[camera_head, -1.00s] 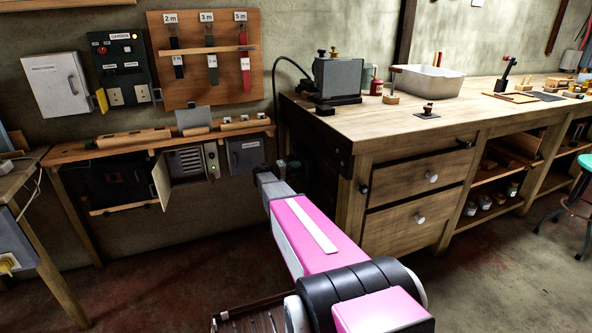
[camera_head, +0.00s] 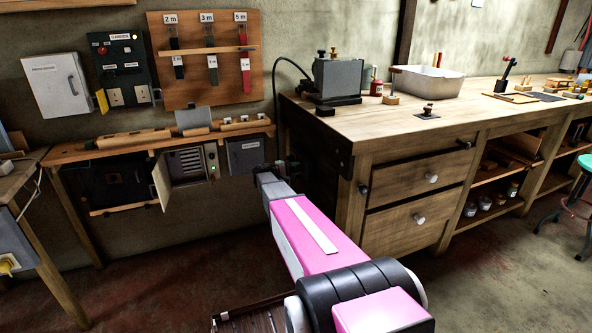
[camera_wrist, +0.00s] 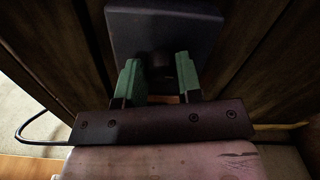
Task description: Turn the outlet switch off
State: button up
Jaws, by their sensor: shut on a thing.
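In the wrist view, a dark grey box (camera_wrist: 165,28) stands straight ahead of my gripper, with a dark knob-like switch (camera_wrist: 161,68) on its near face. The green fingers of my gripper (camera_wrist: 158,82) stand on either side of this switch and are shut on it. The switch is in shadow, so its setting cannot be read. The fingertips are small and dark there, and the switch cannot be made out.
The wooden workbench (camera_head: 400,118) stands close at the right of my arm. A low wall shelf (camera_head: 120,146) with an open grey cabinet (camera_head: 186,166) and a closed grey box (camera_head: 246,155) is at the left. A black cable (camera_head: 277,75) hangs by the bench corner.

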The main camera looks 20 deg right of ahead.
jog(key=o, duration=0.9)
jog(key=shift+o, duration=0.2)
jog(key=shift+a, duration=0.1)
jog(key=a, duration=1)
jog(key=shift+s+a, duration=0.15)
jog(key=shift+a, duration=0.2)
